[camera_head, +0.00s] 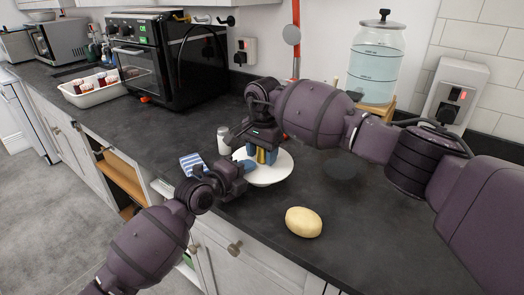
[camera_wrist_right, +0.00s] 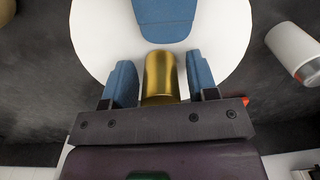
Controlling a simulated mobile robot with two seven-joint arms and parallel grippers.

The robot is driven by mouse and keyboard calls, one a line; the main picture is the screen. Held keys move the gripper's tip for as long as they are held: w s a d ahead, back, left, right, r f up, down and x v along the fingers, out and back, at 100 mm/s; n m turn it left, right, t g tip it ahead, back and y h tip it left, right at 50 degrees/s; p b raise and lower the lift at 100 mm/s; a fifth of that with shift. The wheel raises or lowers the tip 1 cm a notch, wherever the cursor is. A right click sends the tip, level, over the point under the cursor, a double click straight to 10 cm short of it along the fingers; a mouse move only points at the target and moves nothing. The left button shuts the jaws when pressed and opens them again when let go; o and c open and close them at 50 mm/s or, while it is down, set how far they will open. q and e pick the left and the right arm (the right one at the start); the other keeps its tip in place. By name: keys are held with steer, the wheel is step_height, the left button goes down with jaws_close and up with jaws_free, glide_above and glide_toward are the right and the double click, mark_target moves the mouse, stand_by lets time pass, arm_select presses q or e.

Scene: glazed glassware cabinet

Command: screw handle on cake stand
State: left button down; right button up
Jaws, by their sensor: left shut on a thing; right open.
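The cake stand (camera_head: 272,173) is a round white plate on the dark counter; it fills the upper middle of the right wrist view (camera_wrist_right: 100,35). The gold handle (camera_head: 261,157) stands over the plate. In the right wrist view the gold handle (camera_wrist_right: 160,76) lies between the blue fingers of my right gripper (camera_wrist_right: 163,82), which is open with a narrow gap on each side. My left gripper (camera_head: 243,166) is shut at the plate's left side, apparently on the cake stand; its grip is partly hidden. The joint between handle and plate is hidden.
A potato (camera_head: 303,222) lies near the counter's front edge. A white shaker (camera_head: 223,140) stands behind the plate, and a striped cloth (camera_head: 191,163) lies left of it. A black oven (camera_head: 165,55) and a glass water dispenser (camera_head: 375,65) stand at the back. Counter right of the potato is clear.

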steer(key=shift+f, duration=0.1)
steer(key=c, duration=0.9)
steer(key=shift+m, duration=1.7)
steer(key=o, duration=1)
steer(key=shift+d, duration=0.1)
steer(key=shift+r, duration=2.25)
steer(key=shift+c, duration=0.5)
